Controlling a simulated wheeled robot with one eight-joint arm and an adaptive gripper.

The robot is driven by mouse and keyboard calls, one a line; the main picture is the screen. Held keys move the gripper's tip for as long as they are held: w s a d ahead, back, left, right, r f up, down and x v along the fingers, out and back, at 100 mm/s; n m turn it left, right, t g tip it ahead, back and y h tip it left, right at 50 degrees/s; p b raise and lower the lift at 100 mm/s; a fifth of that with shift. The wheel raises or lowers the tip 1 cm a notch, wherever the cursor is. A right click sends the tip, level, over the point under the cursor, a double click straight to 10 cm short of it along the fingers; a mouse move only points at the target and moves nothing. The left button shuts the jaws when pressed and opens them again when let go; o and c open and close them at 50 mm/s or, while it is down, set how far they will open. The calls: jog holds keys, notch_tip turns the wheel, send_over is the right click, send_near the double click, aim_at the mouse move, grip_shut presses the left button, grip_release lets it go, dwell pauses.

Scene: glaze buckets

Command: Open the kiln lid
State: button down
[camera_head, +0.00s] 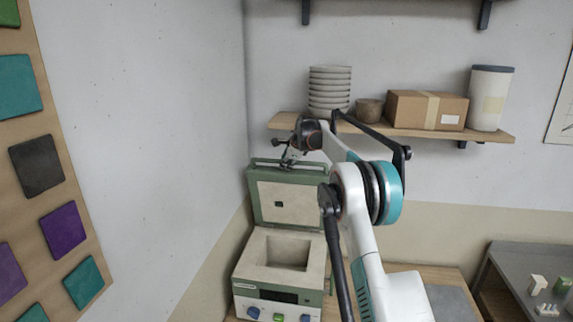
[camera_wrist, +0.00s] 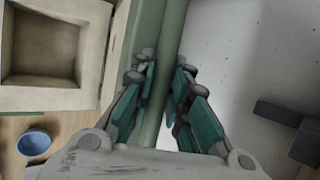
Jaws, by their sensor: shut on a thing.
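The green and cream kiln (camera_head: 275,275) stands on the table, with its square chamber showing open from above. Its lid (camera_head: 290,207) stands raised, about upright, at the back of the kiln. A green handle bar (camera_head: 262,161) runs along the lid's upper edge. My gripper (camera_head: 290,158) is at this bar. In the wrist view, the green bar (camera_wrist: 172,35) runs between the teal-padded fingers of my gripper (camera_wrist: 164,75), which is shut on it. The chamber (camera_wrist: 43,45) shows at the left there. My arm covers part of the kiln's right side in the head view.
A wall shelf (camera_head: 390,130) above holds stacked bowls (camera_head: 329,90), a small pot (camera_head: 368,109), a cardboard box (camera_head: 427,109) and a white canister (camera_head: 490,98). A blue round container (camera_wrist: 33,143) sits on wood. A grey table (camera_head: 520,262) with small pieces stands at right.

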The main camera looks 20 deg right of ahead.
jog(key=shift+w, duration=0.1)
dwell(0.3)
jog(key=c, duration=1.5)
grip_release()
jog(key=shift+c, duration=0.2)
